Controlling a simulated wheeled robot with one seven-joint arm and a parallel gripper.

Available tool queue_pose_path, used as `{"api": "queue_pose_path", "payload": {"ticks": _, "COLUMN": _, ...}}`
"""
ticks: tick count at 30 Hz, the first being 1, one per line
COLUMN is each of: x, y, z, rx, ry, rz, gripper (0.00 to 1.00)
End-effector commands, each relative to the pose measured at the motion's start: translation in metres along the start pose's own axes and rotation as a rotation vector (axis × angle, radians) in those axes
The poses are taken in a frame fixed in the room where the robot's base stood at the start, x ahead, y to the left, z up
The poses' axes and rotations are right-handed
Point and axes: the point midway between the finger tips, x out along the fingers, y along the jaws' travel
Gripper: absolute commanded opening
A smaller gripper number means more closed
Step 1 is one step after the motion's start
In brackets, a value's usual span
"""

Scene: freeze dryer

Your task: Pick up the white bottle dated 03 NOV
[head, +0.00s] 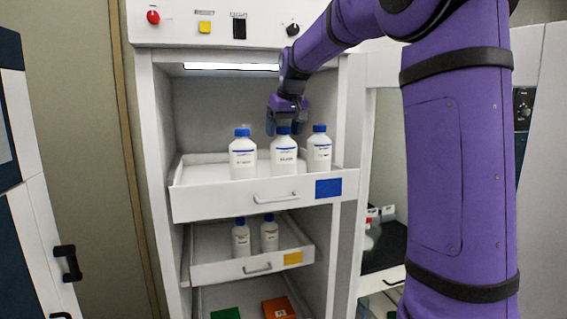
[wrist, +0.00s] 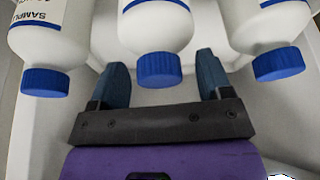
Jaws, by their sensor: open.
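Three white bottles with blue caps stand upright in a row on the top pulled-out tray (head: 222,205) in the head view: a left bottle (head: 243,158), a middle bottle (head: 284,158) and a right bottle (head: 319,153). Their label text is too small to read, so I cannot tell which is dated 03 NOV. My gripper (head: 284,128) is open at the cap of the middle bottle. In the wrist view my gripper (wrist: 158,75) has one finger on each side of the middle bottle's cap (wrist: 159,70), with gaps beside it. The left bottle (wrist: 45,40) there shows part of "SAMPLE".
The left and right bottles stand close beside my fingers. A lower tray (head: 215,267) holds two smaller white bottles (head: 241,238) with blue caps. Green (head: 226,313) and orange (head: 278,307) items lie at the bottom. The cabinet's side walls and lit ceiling enclose the top tray.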

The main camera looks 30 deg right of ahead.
Motion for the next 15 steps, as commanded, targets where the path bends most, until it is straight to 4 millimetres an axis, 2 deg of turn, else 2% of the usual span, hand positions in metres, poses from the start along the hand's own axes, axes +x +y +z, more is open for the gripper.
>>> {"api": "queue_pose_path", "payload": {"ticks": 6, "x": 0.0002, "y": 0.0000, "z": -0.0001, "rx": 0.000, "ry": 0.001, "rz": 0.000, "gripper": 0.70}}
{"api": "queue_pose_path", "payload": {"ticks": 15, "x": -0.0001, "y": 0.0001, "z": -0.0002, "rx": 0.000, "ry": 0.001, "rz": 0.000, "gripper": 0.01}}
